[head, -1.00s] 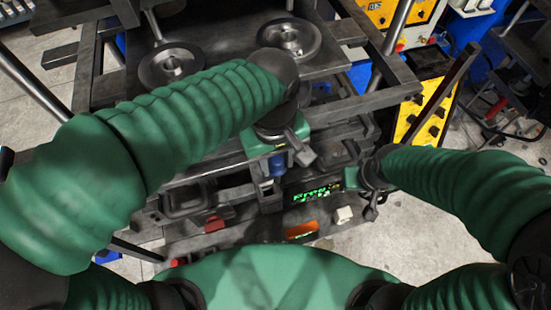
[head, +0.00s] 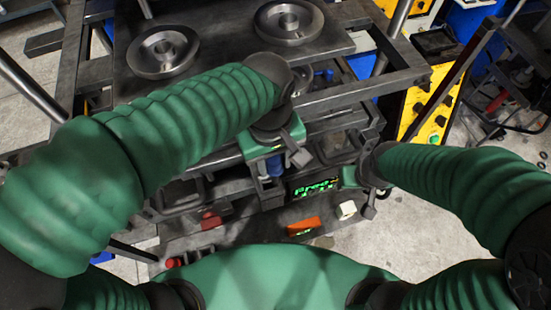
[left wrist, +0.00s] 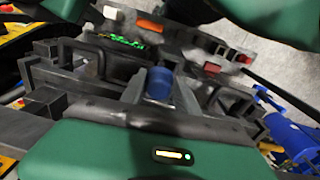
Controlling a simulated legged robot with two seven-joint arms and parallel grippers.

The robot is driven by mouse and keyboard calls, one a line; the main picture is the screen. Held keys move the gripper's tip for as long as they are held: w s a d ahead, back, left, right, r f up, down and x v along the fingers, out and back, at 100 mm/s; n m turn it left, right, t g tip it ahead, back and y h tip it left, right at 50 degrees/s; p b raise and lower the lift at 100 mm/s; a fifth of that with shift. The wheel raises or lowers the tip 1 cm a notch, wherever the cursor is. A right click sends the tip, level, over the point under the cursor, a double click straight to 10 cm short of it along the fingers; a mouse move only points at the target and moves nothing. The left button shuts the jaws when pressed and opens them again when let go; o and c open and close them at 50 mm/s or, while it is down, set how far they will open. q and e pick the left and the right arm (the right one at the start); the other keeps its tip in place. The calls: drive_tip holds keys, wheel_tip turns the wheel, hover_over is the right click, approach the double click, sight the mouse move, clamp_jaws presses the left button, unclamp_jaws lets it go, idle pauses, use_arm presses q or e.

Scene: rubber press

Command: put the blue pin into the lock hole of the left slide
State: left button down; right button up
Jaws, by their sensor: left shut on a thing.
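My left gripper (head: 277,160) is shut on the blue pin (head: 275,166), over the front of the press. In the left wrist view the blue pin (left wrist: 159,83) stands between the fingers, its blue end showing and its lower part hidden. The left slide (head: 182,197), a dark part with a loop handle, lies to the left of the pin in the head view; in the left wrist view it is at the right (left wrist: 228,97). I cannot make out its lock hole. My right gripper (head: 368,190) is by the right front of the press; its fingers are too unclear to judge.
A green-lit display (head: 314,188) sits low on the press front. An orange block (head: 304,226), a white block (head: 346,209) and a red block (head: 210,219) lie on the ledge below. Two metal discs (head: 163,51) are on the upper plate. A yellow control box (head: 430,115) stands right.

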sight(268, 172)
use_arm(q)
drive_tip(key=f+b, duration=0.1)
drive_tip(key=a+f, duration=0.1)
drive_tip(key=f, duration=0.1)
drive_tip(key=f+b, duration=0.1)
drive_tip(key=shift+a+f+b, duration=0.25)
drive_tip(key=shift+b, duration=0.05)
drive_tip(key=shift+s+d, duration=0.1)
drive_tip(key=shift+d, duration=0.05)
use_arm(e)
drive_tip(key=f, duration=0.1)
drive_tip(key=a+f, duration=0.1)
drive_tip(key=shift+s+a+f, duration=0.1)
drive_tip(key=shift+a+f, duration=0.1)
drive_tip(key=shift+f, duration=0.2)
use_arm(q)
drive_tip(key=shift+a+f, duration=0.1)
drive_tip(key=shift+a, duration=0.1)
use_arm(e)
drive_tip(key=shift+a, duration=0.1)
use_arm(q)
drive_tip(key=shift+f+b, duration=0.45)
drive_tip(key=shift+f, duration=0.05)
use_arm(e)
drive_tip(key=shift+f, duration=0.4)
use_arm(q)
drive_tip(key=shift+f+b, duration=0.35)
drive_tip(key=shift+f, duration=0.2)
use_arm(e)
drive_tip(key=shift+f, duration=0.35)
